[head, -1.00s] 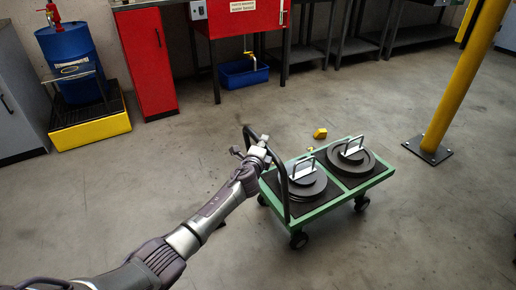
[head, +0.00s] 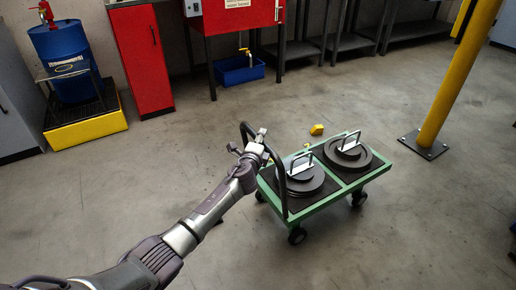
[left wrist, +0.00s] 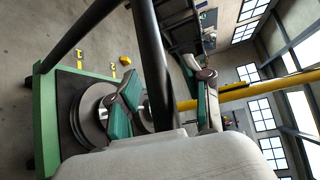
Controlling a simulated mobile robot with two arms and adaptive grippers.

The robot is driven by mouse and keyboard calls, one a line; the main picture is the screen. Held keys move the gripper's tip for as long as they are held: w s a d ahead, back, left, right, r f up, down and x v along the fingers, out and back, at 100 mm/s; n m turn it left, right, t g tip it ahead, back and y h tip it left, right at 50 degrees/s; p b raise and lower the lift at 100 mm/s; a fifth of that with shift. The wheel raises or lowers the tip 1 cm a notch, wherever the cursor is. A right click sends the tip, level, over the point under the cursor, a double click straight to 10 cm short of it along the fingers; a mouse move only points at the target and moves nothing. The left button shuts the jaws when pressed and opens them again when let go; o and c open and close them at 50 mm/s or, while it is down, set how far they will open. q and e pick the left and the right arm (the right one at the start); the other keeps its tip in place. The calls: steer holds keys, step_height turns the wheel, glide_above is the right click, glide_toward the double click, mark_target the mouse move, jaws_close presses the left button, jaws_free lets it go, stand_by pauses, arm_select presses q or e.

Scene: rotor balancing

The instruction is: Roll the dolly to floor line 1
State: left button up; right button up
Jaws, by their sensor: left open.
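The green dolly (head: 318,207) stands on the concrete floor in the middle of the head view, with dark mats and black wheels. Its dark upright handle (head: 279,175) rises at its left end; the handle bar (left wrist: 152,65) crosses the left wrist view. My left gripper (head: 256,145) is at the handle's top, open, with the bar passing between its spread fingers in the wrist view (left wrist: 166,98). Whether they touch it I cannot tell. Small yellow floor marks (left wrist: 80,60) show beyond the dolly; I cannot read which is line 1. My right gripper is not in view.
Two stacks of dark discs with pale handles, near (head: 305,184) and far (head: 348,158), ride on the dolly. A yellow block (head: 316,130) lies behind it. A yellow post (head: 455,85) stands right. A blue bin (head: 238,72) and red cabinet (head: 143,60) are behind.

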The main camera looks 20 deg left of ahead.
arm_select(q)
steer(key=s+d+r, duration=0.1)
steer(key=s, duration=1)
steer(key=shift+s+r, duration=0.2)
steer(key=shift+r, duration=0.05)
